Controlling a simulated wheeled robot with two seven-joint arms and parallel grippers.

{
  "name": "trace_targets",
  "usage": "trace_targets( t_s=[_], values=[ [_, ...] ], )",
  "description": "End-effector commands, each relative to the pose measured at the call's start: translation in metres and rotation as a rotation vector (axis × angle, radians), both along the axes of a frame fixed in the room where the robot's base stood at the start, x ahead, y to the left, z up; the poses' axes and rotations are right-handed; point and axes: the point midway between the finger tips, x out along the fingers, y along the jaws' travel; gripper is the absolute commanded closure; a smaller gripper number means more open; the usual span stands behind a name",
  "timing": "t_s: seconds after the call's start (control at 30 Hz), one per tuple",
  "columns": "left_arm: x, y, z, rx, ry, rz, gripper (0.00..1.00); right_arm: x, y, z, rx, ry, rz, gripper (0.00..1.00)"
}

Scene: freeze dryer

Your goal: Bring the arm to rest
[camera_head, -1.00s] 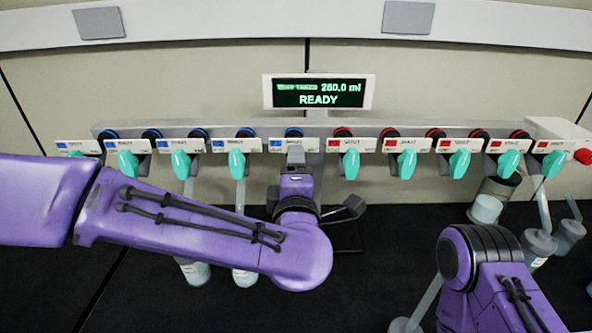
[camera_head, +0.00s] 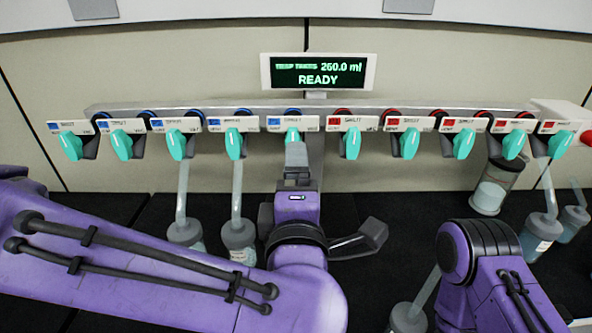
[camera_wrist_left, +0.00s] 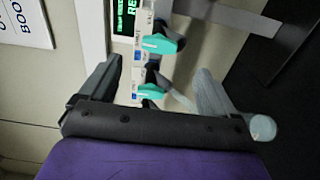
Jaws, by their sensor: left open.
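My left arm comes in from the left in the head view. Its gripper (camera_head: 296,155) points at the manifold, just below and in front of a middle valve with a teal knob (camera_head: 293,134). In the left wrist view the gripper (camera_wrist_left: 160,82) has its two fingers wide apart with nothing held between them. Teal knobs (camera_wrist_left: 160,43) show beyond the fingers. My right arm is at the lower right of the head view; its gripper is not in view.
A row of teal-knobbed valves runs along the manifold rail (camera_head: 200,108). A display (camera_head: 318,72) reads READY. Flasks hang at left (camera_head: 238,238) and right (camera_head: 540,232), beside a cylindrical vessel (camera_head: 495,187). Another flask (camera_head: 407,318) is near my right arm. Dark surface lies below.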

Motion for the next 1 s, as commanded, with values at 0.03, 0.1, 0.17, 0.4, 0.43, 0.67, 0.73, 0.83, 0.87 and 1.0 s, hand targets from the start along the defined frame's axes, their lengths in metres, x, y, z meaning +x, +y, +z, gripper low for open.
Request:
trace_targets(
  t_s=[0.03, 0.1, 0.17, 0.4, 0.43, 0.67, 0.73, 0.83, 0.87, 1.0],
  values=[
    [-0.006, 0.000, -0.001, 0.000, -0.002, -0.001, 0.10, 0.000, 0.000, -0.004, 0.000, 0.000, 0.000, 0.51],
    [-0.012, 0.000, -0.001, 0.000, 0.000, 0.000, 0.10, 0.000, 0.000, -0.005, 0.000, 0.000, 0.000, 0.51],
    [-0.014, 0.000, -0.001, 0.000, 0.000, 0.001, 0.10, 0.000, 0.000, -0.005, 0.000, 0.000, 0.000, 0.51],
    [-0.014, 0.000, 0.001, 0.000, 0.000, 0.001, 0.10, 0.000, 0.000, -0.004, 0.000, 0.000, 0.000, 0.51],
    [-0.014, 0.000, 0.002, 0.000, 0.000, 0.001, 0.10, 0.000, 0.000, -0.002, 0.000, 0.000, 0.000, 0.51],
    [-0.014, 0.000, 0.049, 0.000, 0.000, 0.000, 0.10, 0.000, 0.000, 0.044, 0.000, 0.000, 0.000, 0.51],
    [-0.014, 0.000, 0.060, 0.000, 0.000, 0.000, 0.10, 0.000, 0.000, 0.056, 0.000, 0.000, 0.000, 0.51],
    [-0.014, 0.000, 0.072, 0.000, 0.000, 0.000, 0.10, 0.000, 0.000, 0.067, 0.000, 0.000, 0.000, 0.51],
    [-0.014, 0.000, 0.075, 0.000, 0.000, 0.000, 0.10, 0.000, 0.000, 0.071, 0.000, 0.000, 0.000, 0.51],
    [-0.014, 0.000, 0.087, 0.000, 0.000, 0.000, 0.10, 0.000, 0.000, 0.083, 0.000, 0.000, 0.000, 0.51]
  ],
)
